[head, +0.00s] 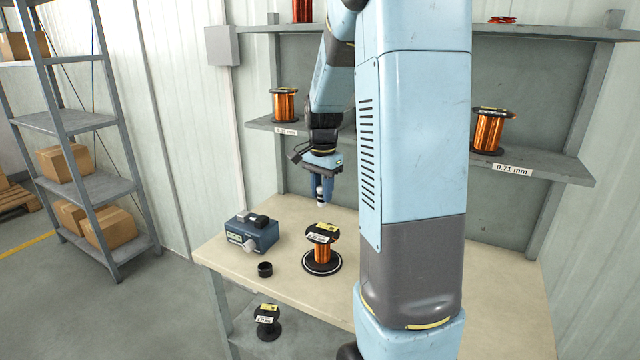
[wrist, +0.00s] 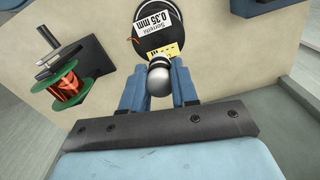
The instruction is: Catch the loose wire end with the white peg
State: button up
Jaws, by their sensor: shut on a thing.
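My gripper (head: 321,190) points down above the back of the bench. In the wrist view its two blue fingers (wrist: 158,90) are shut on the white peg (wrist: 159,79), whose rounded pale end faces the camera. A copper wire spool (head: 322,252) with a black flange and yellow label stands on the bench, in front of the gripper in the head view. In the wrist view a black flange (wrist: 163,22) labelled 0.35 mm shows just beyond the peg; I cannot tell whether they touch.
A blue machine (head: 252,236) and a small black cup (head: 265,269) stand on the bench (head: 290,281). A red and green wound part (wrist: 68,82) shows in the wrist view. A black spool (head: 267,321) stands below the bench top. Wall shelves (head: 545,170) hold more copper spools.

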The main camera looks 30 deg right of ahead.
aim_at(322, 206)
jog(key=shift+d+f, duration=0.1)
jog(key=shift+f, duration=2.65)
